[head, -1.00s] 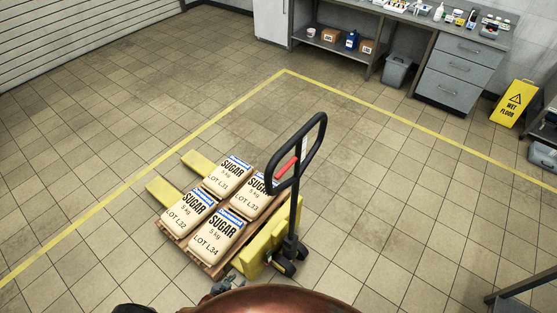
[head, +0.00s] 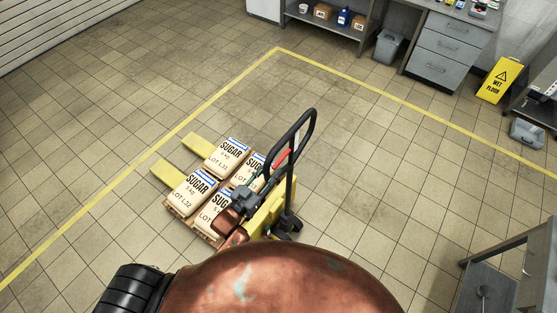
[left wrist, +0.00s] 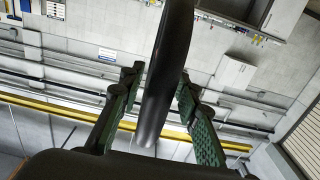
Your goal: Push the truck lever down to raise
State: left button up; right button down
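The pallet truck stands on the tiled floor with yellow forks (head: 167,173) under a loaded wooden pallet. Its black loop handle (head: 312,124) rises from the yellow body, and the red lever (head: 282,158) sits inside the loop. My left gripper (head: 256,180) is at the lower left side of the loop, below the red lever. In the left wrist view, my left gripper's green-padded fingers (left wrist: 160,100) are spread on either side of a black bar (left wrist: 165,75), with gaps visible. The red lever does not show there. My right gripper is not in view.
Several sugar sacks (head: 192,194) lie on the pallet, partly hidden by my left arm. A yellow wet-floor sign (head: 499,80) and a grey bin (head: 388,46) stand farther back. The floor around the truck is open.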

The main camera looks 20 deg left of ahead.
aim_at(278, 162)
pick_arm(q)
jog(key=p+x, duration=0.1)
jog(key=x, duration=0.4)
jog(key=shift+w, duration=0.1)
jog(key=shift+c, duration=0.5)
grip_shut()
jog(key=shift+f, duration=0.1)
